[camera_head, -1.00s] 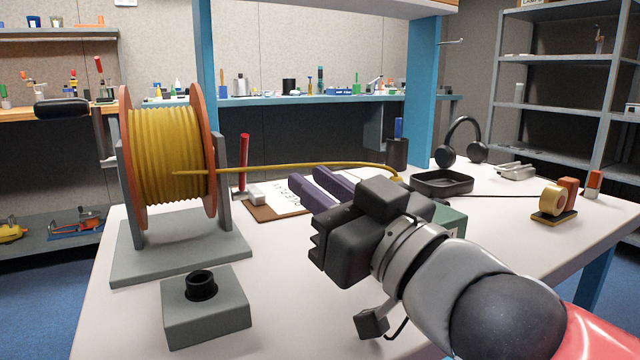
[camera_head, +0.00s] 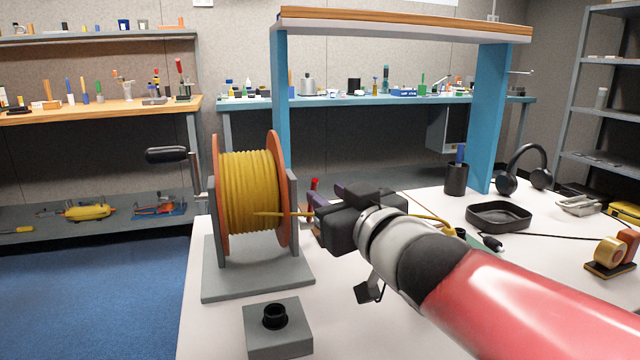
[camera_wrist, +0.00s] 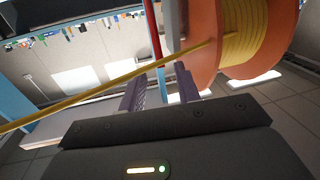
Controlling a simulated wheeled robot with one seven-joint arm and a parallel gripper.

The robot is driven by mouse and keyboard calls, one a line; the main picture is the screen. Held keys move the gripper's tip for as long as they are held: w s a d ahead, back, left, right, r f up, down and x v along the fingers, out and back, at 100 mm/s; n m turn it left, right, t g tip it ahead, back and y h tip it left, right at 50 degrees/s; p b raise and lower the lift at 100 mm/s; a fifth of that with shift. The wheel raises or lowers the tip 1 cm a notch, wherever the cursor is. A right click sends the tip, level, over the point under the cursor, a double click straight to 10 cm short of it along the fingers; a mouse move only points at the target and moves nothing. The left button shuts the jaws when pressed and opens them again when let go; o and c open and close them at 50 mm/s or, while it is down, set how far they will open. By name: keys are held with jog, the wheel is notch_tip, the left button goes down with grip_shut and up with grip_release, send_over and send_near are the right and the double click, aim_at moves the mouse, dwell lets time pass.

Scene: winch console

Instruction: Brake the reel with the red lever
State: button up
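The reel (camera_head: 248,190), wound with yellow rope between orange flanges, stands upright on a grey stand. The red lever (camera_head: 314,184) is just right of the reel, mostly hidden behind my gripper (camera_head: 313,214) in the head view. In the wrist view, the lever (camera_wrist: 156,38) appears in line with the gap between the purple fingers of my gripper (camera_wrist: 160,88). The fingers are open and apart. I cannot tell whether they touch the lever. The yellow rope (camera_wrist: 100,90) crosses ahead of the fingers and runs to the reel (camera_wrist: 245,35).
A black crank handle (camera_head: 167,155) sticks out left of the reel. A grey block with a black socket (camera_head: 276,318) stands in front. A black tray (camera_head: 499,216), a pen cup (camera_head: 456,179), headphones (camera_head: 523,168) and a tape dispenser (camera_head: 610,255) lie to the right.

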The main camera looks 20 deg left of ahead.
aim_at(316, 186)
jog(key=shift+x, duration=2.2)
jog(key=shift+c, duration=0.4)
grip_shut()
